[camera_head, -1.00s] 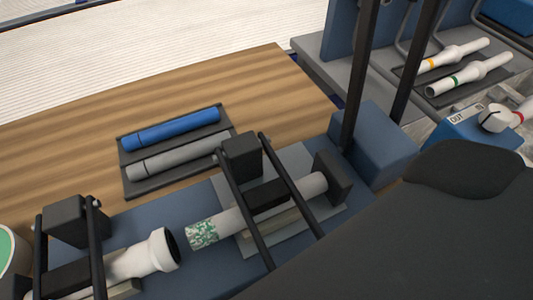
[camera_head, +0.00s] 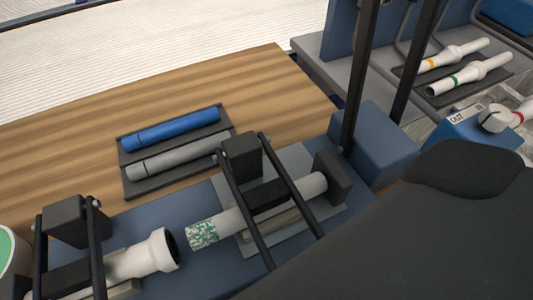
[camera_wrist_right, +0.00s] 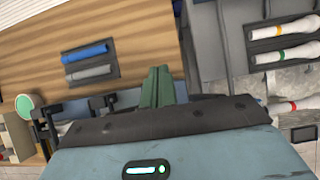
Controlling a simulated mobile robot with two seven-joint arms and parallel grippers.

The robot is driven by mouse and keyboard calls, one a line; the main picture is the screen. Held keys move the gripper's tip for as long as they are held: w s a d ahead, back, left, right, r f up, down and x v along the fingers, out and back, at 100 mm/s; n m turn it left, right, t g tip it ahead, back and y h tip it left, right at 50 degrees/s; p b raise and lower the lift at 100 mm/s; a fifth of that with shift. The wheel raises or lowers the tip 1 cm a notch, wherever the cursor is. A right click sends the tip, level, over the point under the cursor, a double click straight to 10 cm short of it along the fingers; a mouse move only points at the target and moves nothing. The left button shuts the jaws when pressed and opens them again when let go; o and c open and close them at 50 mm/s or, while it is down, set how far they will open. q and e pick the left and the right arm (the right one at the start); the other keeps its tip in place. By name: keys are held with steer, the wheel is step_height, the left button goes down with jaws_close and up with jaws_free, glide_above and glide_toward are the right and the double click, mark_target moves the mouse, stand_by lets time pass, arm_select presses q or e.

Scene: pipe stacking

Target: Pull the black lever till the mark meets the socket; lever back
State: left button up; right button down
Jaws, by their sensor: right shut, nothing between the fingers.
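A white pipe with a flared socket (camera_head: 163,250) lies clamped at the lower left in the head view. A second white pipe (camera_head: 232,219) lies in line with it, its green-speckled end (camera_head: 202,234) facing the socket across a small gap. I cannot make out a separate mark line. Two long black bars (camera_head: 360,80), likely the black lever, rise by the blue block at the right of the fixture. My right gripper (camera_wrist_right: 158,85) shows green fingers, shut and empty, in the right wrist view; its contact with the lever is not visible. My left gripper is not in view.
A dark tray (camera_head: 128,168) holds a blue tube (camera_head: 172,130) and a grey tube (camera_head: 178,156) on the wooden table. Black clamp frames (camera_head: 242,157) stand over the pipes. White pipes with yellow (camera_head: 453,54) and green (camera_head: 468,74) bands lie on a rack at the upper right.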

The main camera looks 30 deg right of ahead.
steer(key=shift+s, duration=0.1)
stand_by(0.3)
steer(key=shift+s+r, duration=0.1)
steer(key=shift+s, duration=0.5)
steer(key=shift+a, duration=0.1)
steer(key=shift+s+a+r, duration=0.1)
steer(key=shift+s, duration=1.05)
steer(key=shift+s+a+r, duration=0.1)
steer(key=shift+s, duration=1)
